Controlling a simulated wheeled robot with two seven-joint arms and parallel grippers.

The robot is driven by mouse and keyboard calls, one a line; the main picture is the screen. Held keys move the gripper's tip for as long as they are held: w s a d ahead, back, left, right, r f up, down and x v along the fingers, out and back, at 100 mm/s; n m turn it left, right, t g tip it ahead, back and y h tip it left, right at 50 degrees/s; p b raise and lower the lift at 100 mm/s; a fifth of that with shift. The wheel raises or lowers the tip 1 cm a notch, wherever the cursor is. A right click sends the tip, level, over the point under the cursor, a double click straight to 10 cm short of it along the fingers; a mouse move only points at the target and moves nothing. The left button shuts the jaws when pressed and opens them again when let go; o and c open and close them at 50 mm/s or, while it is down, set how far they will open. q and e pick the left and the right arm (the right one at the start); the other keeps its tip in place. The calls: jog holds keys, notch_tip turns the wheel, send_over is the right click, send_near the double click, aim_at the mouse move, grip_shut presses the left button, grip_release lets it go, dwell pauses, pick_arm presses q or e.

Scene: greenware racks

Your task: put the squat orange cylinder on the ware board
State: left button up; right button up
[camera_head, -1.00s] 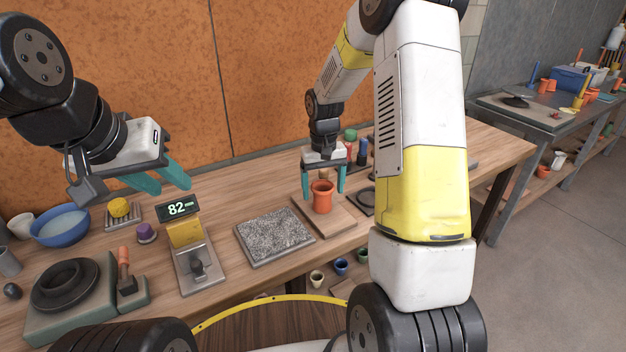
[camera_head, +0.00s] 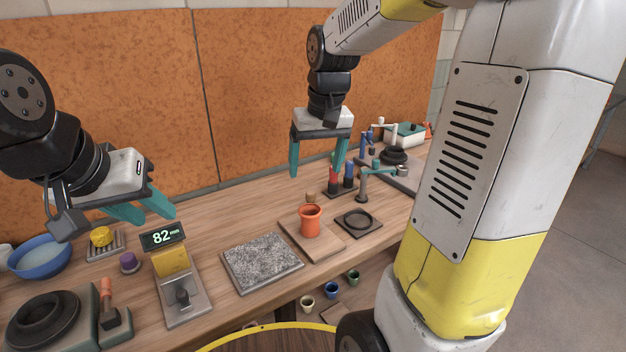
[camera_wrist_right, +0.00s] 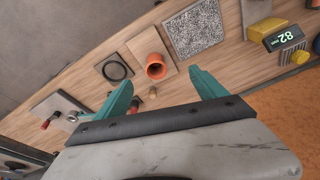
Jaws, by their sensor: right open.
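The squat orange cylinder (camera_head: 310,222), a flared, open-topped pot, stands upright on a wooden ware board (camera_head: 325,250) on the bench. In the right wrist view the cylinder (camera_wrist_right: 156,66) shows its open mouth on the same board (camera_wrist_right: 135,43). My right gripper (camera_head: 316,172) is open and empty, raised above and behind the cylinder, apart from it. Its spread teal fingers (camera_wrist_right: 163,82) also show in the right wrist view. My left gripper (camera_head: 145,212) hangs over the left part of the bench, its teal fingers apart with nothing between them.
A speckled grey slab (camera_head: 262,263) lies left of the board and a dark ring on a tile (camera_head: 359,222) right of it. A small brown piece (camera_head: 311,197) stands behind the cylinder. A gauge reading 82 (camera_head: 163,237) and a blue bowl (camera_head: 40,258) are further left.

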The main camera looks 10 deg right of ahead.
jog(key=s+r+t, duration=0.1)
jog(key=s+t, duration=0.1)
jog(key=s, duration=0.5)
jog(key=s+a+r+t+y, duration=0.1)
jog(key=s+r+t, duration=0.1)
jog(key=s, duration=0.6)
jog(key=shift+s+a+r, duration=0.25)
jog(key=shift+r, duration=0.05)
